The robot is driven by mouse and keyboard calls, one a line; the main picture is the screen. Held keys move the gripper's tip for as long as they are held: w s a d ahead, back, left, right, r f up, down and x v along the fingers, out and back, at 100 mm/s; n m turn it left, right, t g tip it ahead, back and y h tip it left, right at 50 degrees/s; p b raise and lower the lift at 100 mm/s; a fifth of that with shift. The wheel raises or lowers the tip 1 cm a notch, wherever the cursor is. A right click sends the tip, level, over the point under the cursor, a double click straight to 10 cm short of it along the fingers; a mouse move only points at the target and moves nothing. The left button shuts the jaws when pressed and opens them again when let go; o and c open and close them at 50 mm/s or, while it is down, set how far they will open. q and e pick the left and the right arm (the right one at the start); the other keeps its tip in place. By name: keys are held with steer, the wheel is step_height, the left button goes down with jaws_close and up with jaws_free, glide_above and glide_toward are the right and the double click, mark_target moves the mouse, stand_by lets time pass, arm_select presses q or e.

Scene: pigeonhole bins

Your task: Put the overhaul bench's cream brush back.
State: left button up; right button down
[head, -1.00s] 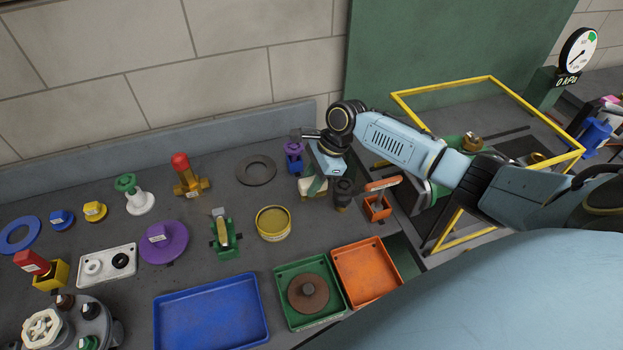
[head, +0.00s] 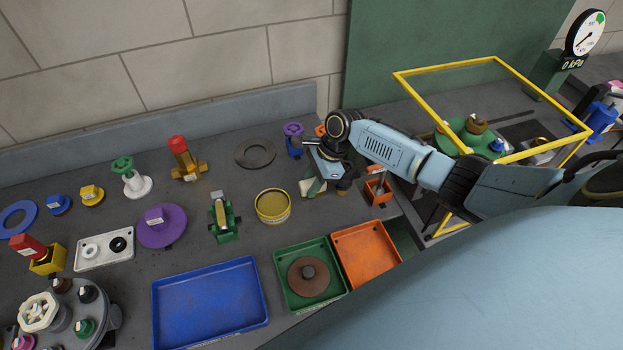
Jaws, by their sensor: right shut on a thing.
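My right gripper (head: 322,165) reaches in from the right over the back right part of the grey bench. It is shut, and its fingers are largely hidden by its own blue-grey body. A small cream piece (head: 306,187) with green beside it shows just under the gripper. It looks like the cream brush in the jaws, but most of it is hidden. I cannot tell whether it touches the bench. My left gripper is not in view.
A purple-and-blue piece (head: 293,140) stands close left of the gripper, and an orange holder (head: 377,192) close right. A yellow round tin (head: 273,206), a green tray (head: 283,265), an orange tray (head: 365,253) and a blue tray (head: 210,305) lie in front. A yellow frame (head: 490,62) stands right.

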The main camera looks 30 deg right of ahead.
steer(key=shift+f, duration=0.4)
stand_by(0.5)
steer(key=c, duration=1.8)
jaws_free()
steer(key=shift+o, duration=1.1)
steer(key=shift+o, duration=0.9)
steer(key=shift+o, duration=0.2)
steer(key=o, duration=0.5)
steer(key=shift+r, duration=0.1)
